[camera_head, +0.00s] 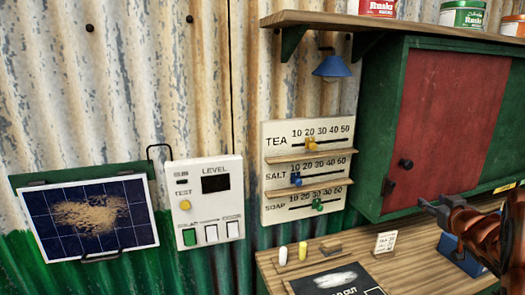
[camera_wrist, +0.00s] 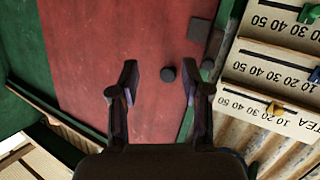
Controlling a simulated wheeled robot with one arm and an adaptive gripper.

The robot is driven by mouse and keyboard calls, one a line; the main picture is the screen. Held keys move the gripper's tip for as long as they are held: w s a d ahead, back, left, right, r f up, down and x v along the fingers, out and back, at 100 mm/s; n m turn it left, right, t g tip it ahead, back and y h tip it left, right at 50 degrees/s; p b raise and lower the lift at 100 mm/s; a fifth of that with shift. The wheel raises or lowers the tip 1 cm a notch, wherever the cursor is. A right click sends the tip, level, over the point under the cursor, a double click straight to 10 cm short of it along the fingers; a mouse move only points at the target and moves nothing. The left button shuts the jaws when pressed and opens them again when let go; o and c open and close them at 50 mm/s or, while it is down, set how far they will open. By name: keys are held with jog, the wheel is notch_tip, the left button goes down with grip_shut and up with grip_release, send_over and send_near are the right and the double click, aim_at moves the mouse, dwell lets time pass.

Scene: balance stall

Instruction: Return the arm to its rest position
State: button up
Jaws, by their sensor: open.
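My gripper (camera_head: 437,206) is at the right of the head view, in front of the lower part of the cabinet's red door (camera_head: 445,110). In the wrist view my gripper (camera_wrist: 158,84) has its two dark fingers spread apart, with nothing held. The door's black round knob (camera_wrist: 168,74) shows between the fingertips there, nearer the right one; the gap in depth is hard to tell. The door looks shut in its green frame, and its knob (camera_head: 406,163) is clear of the fingers in the head view.
A slider board (camera_head: 305,165) for tea, salt and soap hangs left of the cabinet. A wooden counter (camera_head: 265,268) below holds small weights, a card (camera_head: 386,242) and a blue object (camera_head: 462,256). A shelf (camera_head: 300,17) with tins runs above. A level panel (camera_head: 208,205) is further left.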

jog(key=s+a+f+g, duration=0.4)
jog(key=s+a, duration=0.5)
jog(key=s, duration=0.4)
jog(key=s+a+f+g+y, duration=0.1)
jog(key=s+a+f+g, duration=0.4)
jog(key=s, duration=0.8)
jog(key=s+a+f+g+y, duration=0.1)
jog(key=s+a+f+g, duration=0.4)
jog(key=s+a, duration=0.8)
jog(key=g, duration=0.3)
jog(key=shift+s+f+m, duration=0.15)
jog(key=shift+s+m, duration=0.2)
jog(key=shift+m, duration=0.05)
jog(key=shift+c, duration=0.5)
